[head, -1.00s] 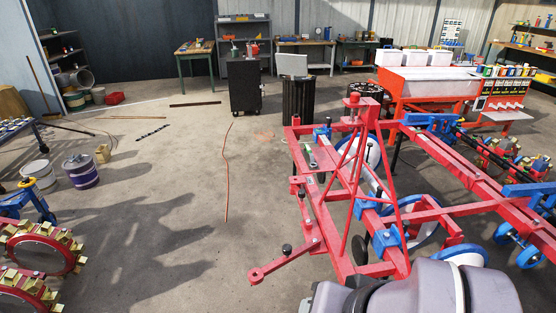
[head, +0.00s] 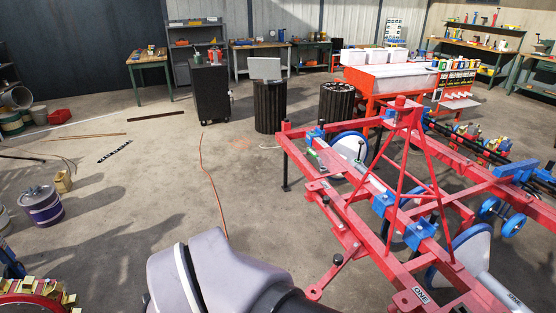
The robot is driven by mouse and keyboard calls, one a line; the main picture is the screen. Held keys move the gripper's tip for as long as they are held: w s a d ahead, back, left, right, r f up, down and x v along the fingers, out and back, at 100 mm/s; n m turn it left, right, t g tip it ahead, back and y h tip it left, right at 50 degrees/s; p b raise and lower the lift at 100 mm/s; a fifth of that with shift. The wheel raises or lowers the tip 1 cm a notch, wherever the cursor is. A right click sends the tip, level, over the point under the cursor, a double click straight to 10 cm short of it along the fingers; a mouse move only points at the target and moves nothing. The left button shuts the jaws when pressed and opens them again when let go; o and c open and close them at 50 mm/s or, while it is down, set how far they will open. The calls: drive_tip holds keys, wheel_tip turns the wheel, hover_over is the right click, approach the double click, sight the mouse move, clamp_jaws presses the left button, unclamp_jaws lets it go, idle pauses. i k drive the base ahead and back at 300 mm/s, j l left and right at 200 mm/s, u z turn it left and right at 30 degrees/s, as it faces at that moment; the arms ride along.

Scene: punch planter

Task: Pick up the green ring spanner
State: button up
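A small, thin green item (head: 315,158) lies on the near-left beam of the red planter frame (head: 348,227), by a blue clamp. It is too small to tell for sure whether it is the green ring spanner. My gripper is not in view. Only a grey link of my arm shows at the bottom middle, in front of the frame's near end and well short of the green item.
Two dark ribbed bins (head: 269,107) and a black cabinet (head: 210,93) stand behind the frame. An orange cable (head: 212,185) lies on the floor. A purple-banded drum (head: 42,206) stands at left.

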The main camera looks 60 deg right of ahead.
sight(309, 151)
drive_tip(key=i+l+z, duration=0.2)
drive_tip(key=i+z, duration=0.8)
drive_tip(key=i+j+z, duration=0.3)
drive_tip(key=i+z, duration=0.2)
drive_tip(key=i+j+z, duration=0.45)
drive_tip(key=i+l+z, duration=0.3)
drive_tip(key=i, duration=0.2)
drive_tip(key=i+l+z, duration=0.3)
drive_tip(key=i, duration=0.2)
drive_tip(key=i+z, duration=0.35)
drive_tip(key=i, duration=0.2)
drive_tip(key=i+l+u, duration=0.2)
drive_tip(key=i+l, duration=0.15)
